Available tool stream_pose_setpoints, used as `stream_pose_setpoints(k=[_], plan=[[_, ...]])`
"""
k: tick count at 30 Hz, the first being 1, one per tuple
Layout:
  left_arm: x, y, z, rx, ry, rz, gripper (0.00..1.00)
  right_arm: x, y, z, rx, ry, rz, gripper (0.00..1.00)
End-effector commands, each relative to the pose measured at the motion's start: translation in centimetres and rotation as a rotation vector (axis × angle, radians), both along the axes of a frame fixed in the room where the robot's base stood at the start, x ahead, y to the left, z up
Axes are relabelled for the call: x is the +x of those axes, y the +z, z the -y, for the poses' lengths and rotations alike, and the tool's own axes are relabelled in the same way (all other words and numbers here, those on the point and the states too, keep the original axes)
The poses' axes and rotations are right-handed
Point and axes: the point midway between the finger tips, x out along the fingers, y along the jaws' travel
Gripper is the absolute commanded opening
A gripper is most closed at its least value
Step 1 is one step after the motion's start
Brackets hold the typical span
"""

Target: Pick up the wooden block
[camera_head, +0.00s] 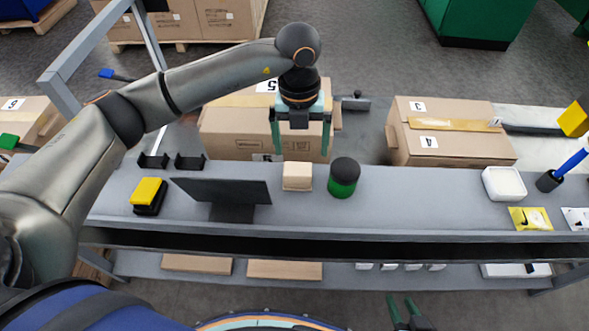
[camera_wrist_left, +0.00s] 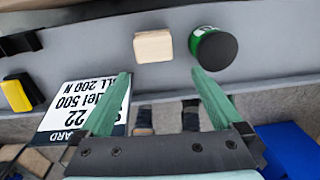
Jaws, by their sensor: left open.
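The wooden block (camera_head: 297,176) is a small pale block on the grey table, just left of a green can with a black lid (camera_head: 344,178). My left gripper (camera_head: 300,150) is open and empty above the table, with its fingers pointing down over the block's far side. In the left wrist view the block (camera_wrist_left: 153,46) lies beyond the spread fingertips (camera_wrist_left: 160,76), apart from them. The can (camera_wrist_left: 213,48) is close to its right. My right gripper (camera_head: 400,299) shows only partly at the bottom edge, low down, with its fingers apart and nothing between them.
A dark sign panel (camera_head: 222,191) stands left of the block, with a yellow-and-black item (camera_head: 149,194) further left. Cardboard boxes (camera_head: 452,145) stand behind the table. A white tray (camera_head: 504,184) is at right. The tabletop between can and tray is clear.

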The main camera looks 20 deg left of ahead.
Motion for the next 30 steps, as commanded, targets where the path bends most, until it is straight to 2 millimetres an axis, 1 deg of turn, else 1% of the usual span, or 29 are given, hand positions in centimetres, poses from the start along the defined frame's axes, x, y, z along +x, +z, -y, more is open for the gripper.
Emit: stream_pose_setpoints(k=[1, 4, 9, 12, 20, 27, 30], plan=[[0.4, 0.1, -0.7, 0.031, 0.014, 0.012, 1.0, 0.0, -0.1, 0.0, 0.0, 0.0, 0.0, 0.4], [0.6, -0.7, -1.2, 0.054, 0.026, 0.017, 1.0, 0.0, 0.0, 0.0, 0.0, 0.001, 0.0, 0.4], [0.5, -3.9, -1.2, 0.052, 0.025, 0.015, 1.0, 0.0, 0.1, 0.0, -0.001, 0.002, 0.001, 0.4], [0.5, -5.5, -1.1, 0.05, 0.023, 0.016, 1.0, 0.0, 0.2, 0.0, 0.0, 0.002, 0.003, 0.4], [0.5, -7.6, -1.0, 0.048, 0.022, 0.016, 1.0, -0.2, 0.2, 0.0, -0.001, 0.001, 0.0, 0.4], [0.6, -11.2, -0.8, 0.047, 0.022, 0.017, 1.0, -0.3, 0.2, 0.2, -0.003, -0.001, 0.0, 0.4], [0.6, -11.9, -0.8, 0.047, 0.021, 0.017, 1.0, -0.3, 0.2, 0.2, -0.004, -0.002, -0.001, 0.4]])
